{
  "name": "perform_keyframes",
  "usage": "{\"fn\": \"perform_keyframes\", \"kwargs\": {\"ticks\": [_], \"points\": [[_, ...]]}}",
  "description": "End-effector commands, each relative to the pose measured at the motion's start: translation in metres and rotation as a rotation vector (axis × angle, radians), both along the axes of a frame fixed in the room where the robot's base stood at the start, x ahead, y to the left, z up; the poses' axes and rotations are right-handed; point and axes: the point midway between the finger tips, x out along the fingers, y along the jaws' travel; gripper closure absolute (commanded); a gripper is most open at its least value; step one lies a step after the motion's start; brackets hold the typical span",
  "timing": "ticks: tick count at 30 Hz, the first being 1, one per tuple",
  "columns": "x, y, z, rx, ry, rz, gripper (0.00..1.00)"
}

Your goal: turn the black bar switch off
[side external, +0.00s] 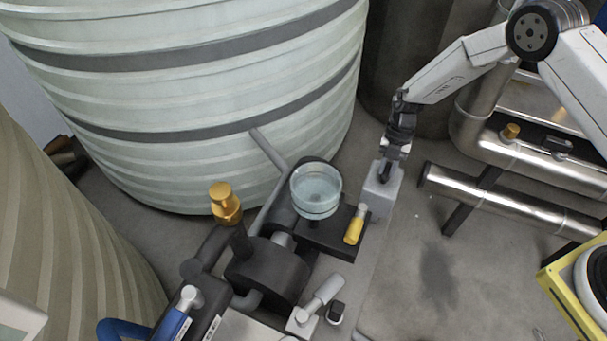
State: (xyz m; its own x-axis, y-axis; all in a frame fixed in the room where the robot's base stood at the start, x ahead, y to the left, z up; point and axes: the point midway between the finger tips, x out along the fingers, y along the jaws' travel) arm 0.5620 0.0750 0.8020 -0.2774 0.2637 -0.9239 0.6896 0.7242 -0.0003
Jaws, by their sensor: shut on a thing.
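My gripper (385,172) points down onto the top of a light grey box (380,198), right of the glass vessel. Its dark fingers are closed at a small dark piece on the box top, which I take to be the black bar switch. The fingers cover most of the switch, so its angle cannot be told.
A round glass vessel (316,189) of clear liquid stands on a black mount left of the box. A yellow-handled valve (355,225) is close to the box. A brass fitting (225,202) is further left. Steel pipes (505,198) run at right; grey floor (430,275) is open below.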

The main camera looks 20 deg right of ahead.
Motion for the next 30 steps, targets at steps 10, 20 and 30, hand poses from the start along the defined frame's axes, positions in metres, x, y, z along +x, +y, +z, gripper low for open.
{"fn": "perform_keyframes", "kwargs": {"ticks": [10,20,30], "points": [[0.0,0.0,0.0,0.0,0.0,0.003,0.41],[0.0,0.0,0.002,0.0,0.0,0.001,0.41],[0.009,-0.008,0.029,0.001,-0.003,0.001,0.41]]}}
